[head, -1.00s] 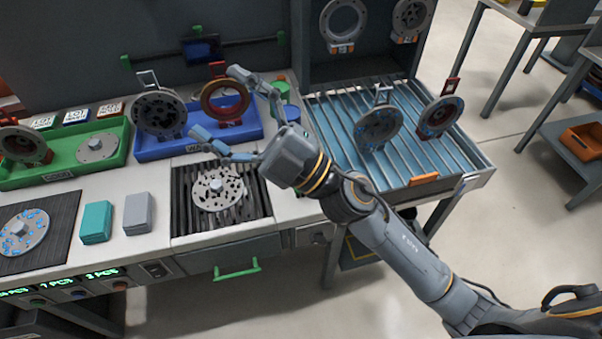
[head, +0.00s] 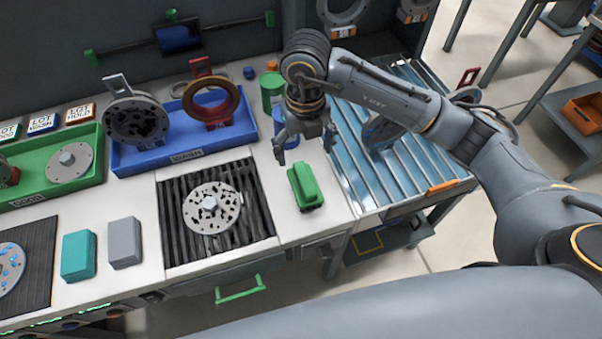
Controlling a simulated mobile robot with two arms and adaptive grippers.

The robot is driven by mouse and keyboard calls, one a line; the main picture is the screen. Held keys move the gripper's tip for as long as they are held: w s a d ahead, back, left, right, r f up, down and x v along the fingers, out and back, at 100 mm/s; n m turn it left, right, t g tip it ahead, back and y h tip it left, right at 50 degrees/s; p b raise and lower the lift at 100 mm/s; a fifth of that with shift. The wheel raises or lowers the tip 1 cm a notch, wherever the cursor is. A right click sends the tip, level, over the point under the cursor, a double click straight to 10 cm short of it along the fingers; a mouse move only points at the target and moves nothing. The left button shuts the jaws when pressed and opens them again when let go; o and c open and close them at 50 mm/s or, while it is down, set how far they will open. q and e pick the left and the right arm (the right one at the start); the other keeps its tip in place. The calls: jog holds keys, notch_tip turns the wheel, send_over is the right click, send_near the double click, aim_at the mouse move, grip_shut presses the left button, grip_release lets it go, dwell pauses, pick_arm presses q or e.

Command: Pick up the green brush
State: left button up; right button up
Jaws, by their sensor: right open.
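The green brush (head: 305,187) lies on the white worktop, between the dark slatted grate and the blue slatted rack. My right gripper (head: 303,152) is above and just behind it, pointing down, with its fingers spread and nothing between them. A small gap shows between the fingers and the brush in the picture; the exact height is hard to tell. My left gripper is not in the head view.
A perforated disc (head: 211,208) lies on the dark grate (head: 176,236). A green cylinder (head: 271,92) and a blue one (head: 285,124) stand close behind the gripper. The blue tray (head: 146,163) holds ring parts. Teal (head: 88,257) and grey (head: 124,243) blocks sit left.

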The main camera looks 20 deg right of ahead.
aim_at(305, 177)
jog(key=f, duration=0.1)
jog(key=s+f, duration=0.1)
jog(key=f, duration=0.1)
jog(key=shift+s+f, duration=0.1)
jog(key=shift+f, duration=0.05)
jog(key=f, duration=0.2)
jog(key=shift+w+f+p, duration=0.2)
jog(key=shift+f+p, duration=0.2)
jog(key=shift+w+f, duration=0.1)
jog(key=shift+f, duration=0.25)
jog(key=shift+f+p, duration=0.4)
jog(key=shift+f, duration=0.15)
notch_tip(305, 177, down, 4)
jog(key=shift+r+p, duration=0.15)
jog(key=shift+p, duration=0.4)
jog(key=shift+f, duration=0.25)
jog(key=c, duration=1.3)
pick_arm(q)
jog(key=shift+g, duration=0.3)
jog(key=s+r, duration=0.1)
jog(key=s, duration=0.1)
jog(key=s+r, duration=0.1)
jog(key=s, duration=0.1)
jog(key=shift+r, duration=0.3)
pick_arm(e)
jog(key=shift+c, duration=0.2)
